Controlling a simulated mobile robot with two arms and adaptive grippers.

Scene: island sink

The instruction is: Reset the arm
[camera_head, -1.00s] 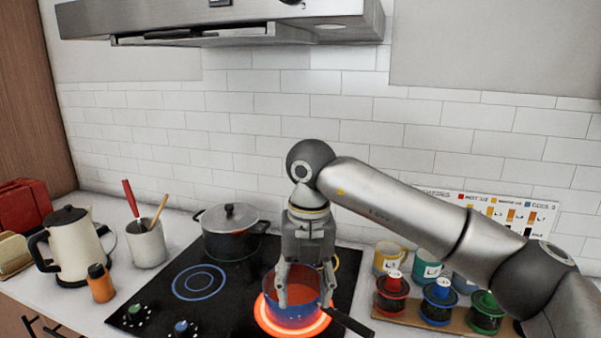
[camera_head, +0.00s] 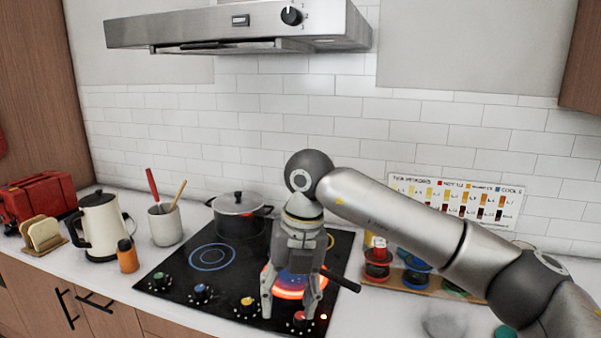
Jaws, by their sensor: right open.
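My right arm comes in from the right, and its gripper (camera_head: 291,302) hangs pointing down over the front of the black cooktop (camera_head: 182,277). Its two fingers are apart, with nothing seen held between them. The burner (camera_head: 297,294) by the pan glows red-orange. A red knob (camera_head: 299,319) shows near the fingertips; I cannot tell whether they touch. My left gripper is not in view.
A lidded dark pot (camera_head: 240,218) stands on the back of the cooktop. A kettle (camera_head: 101,226), orange bottle (camera_head: 127,256) and utensil cup (camera_head: 165,225) stand left. A rack of colored jars (camera_head: 377,262) is partly behind my arm. The range hood (camera_head: 240,25) hangs above.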

